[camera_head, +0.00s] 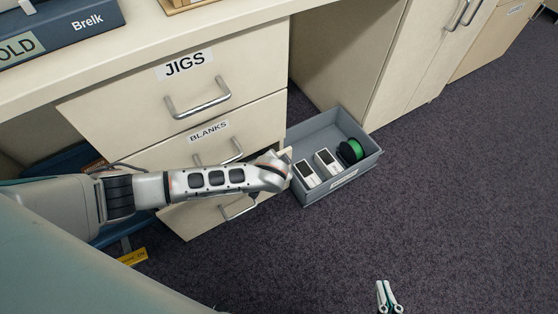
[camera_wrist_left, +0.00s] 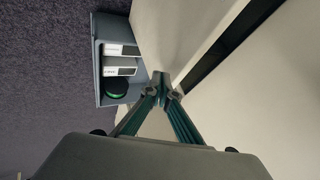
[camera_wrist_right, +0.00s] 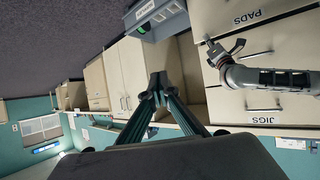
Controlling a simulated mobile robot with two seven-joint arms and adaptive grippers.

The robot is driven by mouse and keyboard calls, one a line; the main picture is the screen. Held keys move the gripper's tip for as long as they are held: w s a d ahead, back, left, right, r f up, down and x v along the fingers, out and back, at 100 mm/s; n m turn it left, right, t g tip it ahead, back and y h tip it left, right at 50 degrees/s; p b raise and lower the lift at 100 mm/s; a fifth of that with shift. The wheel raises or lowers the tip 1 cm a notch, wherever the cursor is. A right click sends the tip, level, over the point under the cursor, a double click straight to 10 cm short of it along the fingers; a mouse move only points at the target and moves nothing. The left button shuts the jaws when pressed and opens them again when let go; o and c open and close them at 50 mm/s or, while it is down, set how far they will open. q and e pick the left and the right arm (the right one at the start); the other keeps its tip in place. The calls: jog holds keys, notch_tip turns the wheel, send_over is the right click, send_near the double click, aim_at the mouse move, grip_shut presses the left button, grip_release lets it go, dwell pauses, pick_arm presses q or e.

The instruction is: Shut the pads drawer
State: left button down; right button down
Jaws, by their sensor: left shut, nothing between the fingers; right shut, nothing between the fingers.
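The pads drawer (camera_wrist_right: 285,12) is the cream drawer front labelled PADS, seen in the right wrist view. In the head view it is the lowest drawer front (camera_head: 197,219), partly covered by my left arm, with a metal handle (camera_head: 238,209). I cannot tell how far it stands out. My left gripper (camera_wrist_left: 165,84) is shut and empty, close to cream drawer fronts; a long dark gap shows beside it. Whether it touches is unclear. My right gripper (camera_head: 388,297) is shut and empty, above open carpet, away from the drawers; it also shows in the right wrist view (camera_wrist_right: 157,86).
The JIGS drawer (camera_head: 130,102) and the BLANKS drawer (camera_head: 155,153) are above. A grey bin (camera_head: 369,163) with two white boxes (camera_head: 316,168) and a green-black spool (camera_head: 350,151) stands right of the drawers. Carpet (camera_head: 450,200) to the right is clear.

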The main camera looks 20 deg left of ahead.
aim_at(279, 152)
pick_arm(q)
jog(key=w+r+p, duration=0.1)
jog(key=w+a+r+p, duration=0.1)
jog(key=shift+w, duration=0.4)
jog(key=shift+w+a+p, duration=0.15)
jog(key=shift+a+p, duration=0.3)
jog(key=shift+p, duration=0.3)
jog(key=shift+a+f, duration=0.2)
jog(key=shift+f, duration=0.2)
jog(key=shift+s+a+f+p, duration=0.15)
jog(key=shift+s+f+p, duration=0.1)
jog(key=shift+s+p, duration=0.05)
jog(key=shift+s+f, duration=0.2)
jog(key=shift+f, duration=0.15)
pick_arm(e)
jog(key=shift+n+g+h, duration=0.4)
jog(key=shift+n+h, duration=0.1)
jog(key=d, duration=0.1)
jog(key=d+f, duration=0.1)
jog(key=s+d+f, duration=0.1)
jog(key=shift+s+d, duration=0.1)
jog(key=shift+d, duration=0.25)
